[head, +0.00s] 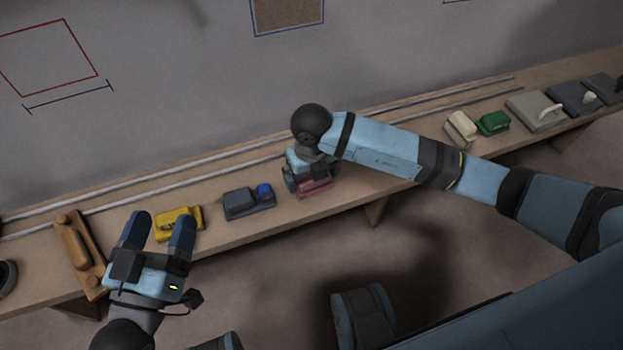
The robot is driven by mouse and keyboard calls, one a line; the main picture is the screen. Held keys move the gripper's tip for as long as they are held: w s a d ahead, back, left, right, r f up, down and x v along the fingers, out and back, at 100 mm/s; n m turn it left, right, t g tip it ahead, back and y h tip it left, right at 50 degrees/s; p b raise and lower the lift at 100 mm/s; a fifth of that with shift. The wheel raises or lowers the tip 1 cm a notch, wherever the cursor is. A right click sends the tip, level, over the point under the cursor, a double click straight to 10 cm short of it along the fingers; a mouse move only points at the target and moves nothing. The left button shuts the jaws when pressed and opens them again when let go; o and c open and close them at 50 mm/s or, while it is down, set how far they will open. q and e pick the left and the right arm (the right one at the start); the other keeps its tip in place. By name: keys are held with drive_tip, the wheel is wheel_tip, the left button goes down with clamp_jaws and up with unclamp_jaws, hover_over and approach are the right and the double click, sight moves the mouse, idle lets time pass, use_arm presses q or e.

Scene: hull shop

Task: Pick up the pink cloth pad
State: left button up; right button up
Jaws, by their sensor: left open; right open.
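The pink cloth pad (316,187) lies on the wooden bench near its front edge, in the middle of the head view. My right gripper (305,187) is directly over the pad, pointing down, with its fingers at the pad's sides. The gripper and wrist hide part of the pad, and I cannot tell whether the fingers touch it. My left gripper (160,230) is open and empty, at the front edge of the bench, near the yellow item, away from the pink pad.
The long bench (345,207) also holds a wooden-handled tool (78,252), a yellow item (178,222), a grey and blue item (247,202), a cream block (460,127), a green block (493,123) and grey plates (536,110). Two thin rods (190,172) run along the back.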

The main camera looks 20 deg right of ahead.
drive_tip(key=c, duration=0.7)
drive_tip(key=shift+c, duration=0.2)
drive_tip(key=shift+r, duration=0.45)
use_arm(q)
drive_tip(key=s+a+f+g+y+p, duration=0.1)
drive_tip(key=a+f+g+y+p, duration=0.2)
drive_tip(key=f, duration=0.6)
drive_tip(key=shift+s+a+g+y+p, duration=0.3)
drive_tip(key=shift+a+g+p, duration=0.15)
drive_tip(key=shift+g+p, duration=0.5)
use_arm(e)
wheel_tip(320, 180, up, 19)
use_arm(q)
drive_tip(key=shift+w+f, duration=0.1)
use_arm(e)
drive_tip(key=shift+r, duration=0.1)
drive_tip(key=o, duration=0.4)
drive_tip(key=c, duration=0.3)
